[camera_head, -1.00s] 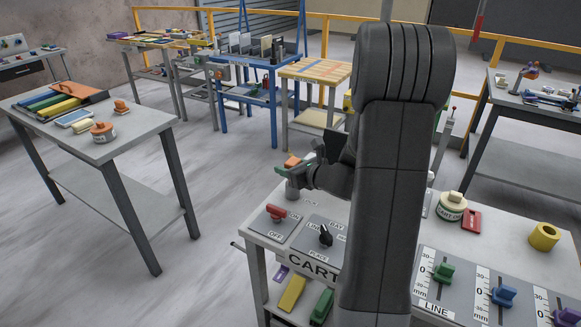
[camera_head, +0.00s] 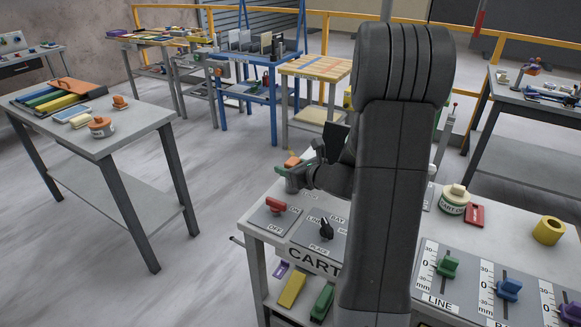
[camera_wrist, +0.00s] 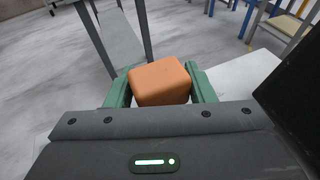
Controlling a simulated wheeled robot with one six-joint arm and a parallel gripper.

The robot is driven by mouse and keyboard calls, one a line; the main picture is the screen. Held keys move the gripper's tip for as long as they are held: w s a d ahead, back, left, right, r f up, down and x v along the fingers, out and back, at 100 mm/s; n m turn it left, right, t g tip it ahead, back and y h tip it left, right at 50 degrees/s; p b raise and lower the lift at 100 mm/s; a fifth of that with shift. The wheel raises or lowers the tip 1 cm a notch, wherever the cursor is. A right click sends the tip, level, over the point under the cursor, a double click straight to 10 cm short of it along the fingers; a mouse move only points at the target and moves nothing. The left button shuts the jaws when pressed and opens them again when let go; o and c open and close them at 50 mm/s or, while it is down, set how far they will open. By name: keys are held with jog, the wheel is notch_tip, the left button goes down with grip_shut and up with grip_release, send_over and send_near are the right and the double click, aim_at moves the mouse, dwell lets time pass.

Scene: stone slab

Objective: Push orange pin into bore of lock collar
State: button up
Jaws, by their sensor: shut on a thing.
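My gripper (camera_head: 291,170), with green fingers, is over the far left corner of the cart table. In the wrist view its fingers (camera_wrist: 160,88) are shut on an orange block-shaped head (camera_wrist: 160,80), which I take to be the orange pin. The pin's head also shows as a small orange patch in the head view (camera_head: 292,161). The pin's lower end is hidden. A grey shape just below the fingers in the head view may be the lock collar, but my gripper covers most of it, so I cannot tell whether the pin is in the bore.
The cart table (camera_head: 262,226) carries a red switch (camera_head: 275,204), a black knob (camera_head: 326,229), a cream-and-green round container (camera_head: 454,200), a yellow ring (camera_head: 548,230) and coloured sliders. My arm covers its middle. A grey table (camera_head: 130,130) stands at the left, with clear floor between.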

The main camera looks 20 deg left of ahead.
jog(key=shift+f+b, duration=0.7)
jog(key=shift+f, duration=0.1)
jog(key=o, duration=1.2)
jog(key=v, duration=1.3)
jog(key=shift+s+d+r, duration=0.15)
jog(key=shift+d+r, duration=0.05)
jog(key=shift+d, duration=0.15)
jog(key=x, duration=1.4)
jog(key=shift+f, duration=0.1)
jog(key=shift+d+r+p, duration=0.1)
jog(key=shift+r+p, duration=0.25)
jog(key=shift+r, duration=0.05)
